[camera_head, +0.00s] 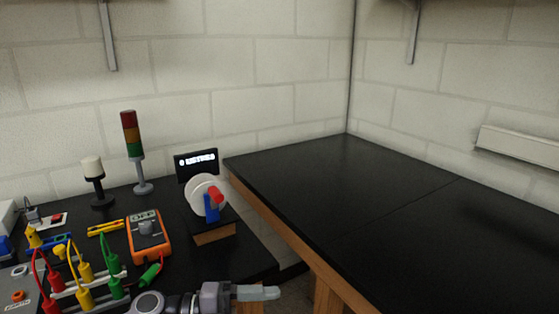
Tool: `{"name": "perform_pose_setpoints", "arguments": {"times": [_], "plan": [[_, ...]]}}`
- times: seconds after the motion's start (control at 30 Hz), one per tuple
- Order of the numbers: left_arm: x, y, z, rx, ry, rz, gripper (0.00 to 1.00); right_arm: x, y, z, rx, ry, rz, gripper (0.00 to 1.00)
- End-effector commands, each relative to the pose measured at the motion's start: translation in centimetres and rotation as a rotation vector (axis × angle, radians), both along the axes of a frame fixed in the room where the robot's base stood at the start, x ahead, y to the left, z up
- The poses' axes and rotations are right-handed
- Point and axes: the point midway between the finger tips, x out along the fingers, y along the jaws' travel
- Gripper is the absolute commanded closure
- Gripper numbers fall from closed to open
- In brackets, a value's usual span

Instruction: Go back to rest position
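My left gripper (258,293) shows at the bottom of the head view, just left of centre, with its arm coming in from the left and its fingers pointing right. It is seen from the side, so whether the fingers are apart or together cannot be told. No object shows at its fingertips. It appears in front of the near edge of the left bench (250,262). My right gripper is not in view.
The left bench holds an orange multimeter (147,237), coloured plugs (84,272) with cables, a signal tower (133,150), a white-topped beacon (93,172) and a white reel (201,196). The right black bench (375,195) is bare. A gap separates the benches.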

Motion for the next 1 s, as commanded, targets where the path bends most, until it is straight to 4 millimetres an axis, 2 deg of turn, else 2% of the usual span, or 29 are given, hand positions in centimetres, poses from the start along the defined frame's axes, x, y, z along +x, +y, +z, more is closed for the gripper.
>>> {"name": "perform_pose_setpoints", "arguments": {"times": [0.13,0.27,0.37,0.57,0.67,0.8,0.9,1.0], "plan": [[-0.6,-0.2,0.0,-0.219,0.118,0.182,0.39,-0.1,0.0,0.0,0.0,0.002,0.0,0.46],[-0.6,1.3,-0.8,-0.375,0.248,0.378,0.39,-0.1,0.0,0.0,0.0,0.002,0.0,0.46],[-0.8,3.2,-2.3,-0.464,0.364,0.542,0.39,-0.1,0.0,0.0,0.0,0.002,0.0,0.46],[-2.7,8.2,-7.8,-0.56,0.637,0.881,0.39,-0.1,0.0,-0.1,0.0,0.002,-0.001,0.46],[-4.9,10.8,-11.2,-0.57,0.79,1.045,0.39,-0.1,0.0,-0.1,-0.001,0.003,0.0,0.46],[-9.3,14.0,-16.1,-0.545,1.009,1.25,0.39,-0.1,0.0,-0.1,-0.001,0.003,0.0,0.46],[-12.6,15.7,-18.7,-0.512,1.143,1.358,0.39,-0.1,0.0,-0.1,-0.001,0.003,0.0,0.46],[-15.2,16.7,-20.4,-0.482,1.24,1.429,0.39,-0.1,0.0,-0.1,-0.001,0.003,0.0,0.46]]}}
